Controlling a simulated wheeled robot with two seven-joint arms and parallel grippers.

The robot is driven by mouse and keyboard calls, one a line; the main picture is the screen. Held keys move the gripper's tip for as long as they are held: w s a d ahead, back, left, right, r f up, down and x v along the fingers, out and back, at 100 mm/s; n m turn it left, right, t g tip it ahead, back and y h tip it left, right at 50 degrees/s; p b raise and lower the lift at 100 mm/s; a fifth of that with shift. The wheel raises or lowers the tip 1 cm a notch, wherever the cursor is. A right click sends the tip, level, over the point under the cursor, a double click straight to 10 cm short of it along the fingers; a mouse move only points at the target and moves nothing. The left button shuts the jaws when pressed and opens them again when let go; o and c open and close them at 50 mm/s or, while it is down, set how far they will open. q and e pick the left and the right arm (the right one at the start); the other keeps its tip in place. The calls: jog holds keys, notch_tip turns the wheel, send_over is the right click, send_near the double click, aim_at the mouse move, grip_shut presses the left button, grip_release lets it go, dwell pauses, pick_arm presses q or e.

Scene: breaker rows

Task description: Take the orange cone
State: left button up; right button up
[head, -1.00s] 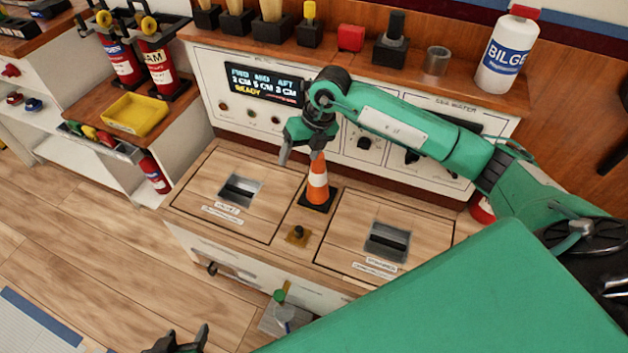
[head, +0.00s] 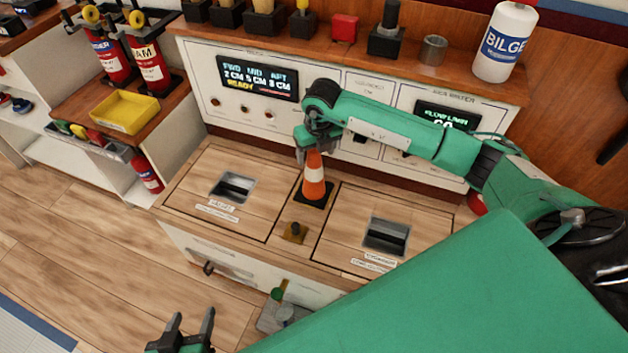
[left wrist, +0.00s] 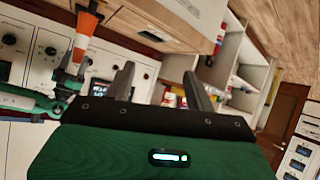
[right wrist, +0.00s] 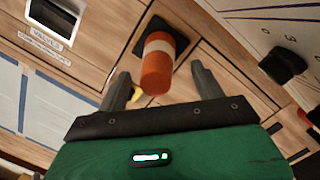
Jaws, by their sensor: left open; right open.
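The orange cone (head: 314,181) with a white band and dark square base stands upright on the wooden counter between the two hatches. My right gripper (head: 308,150) is at the cone's top in the head view. In the right wrist view the cone (right wrist: 158,67) lies between and just beyond the fingers of the open right gripper (right wrist: 161,88); whether they touch it I cannot tell. My left gripper (head: 191,328) is open and empty, low at the front. The left wrist view shows the open left gripper (left wrist: 158,85), with the cone (left wrist: 86,30) off to its left.
Two hatches with recessed handles, the left one (head: 233,187) and the right one (head: 386,236), flank the cone. The control panel (head: 340,115) rises behind. A yellow tray (head: 128,113) sits on the left shelf.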

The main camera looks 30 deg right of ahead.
aim_at(314, 173)
jog(key=f, duration=0.4)
jog(key=shift+w+a+b, duration=0.15)
jog(key=shift+w+b, duration=0.1)
jog(key=shift+b, duration=0.05)
grip_shut()
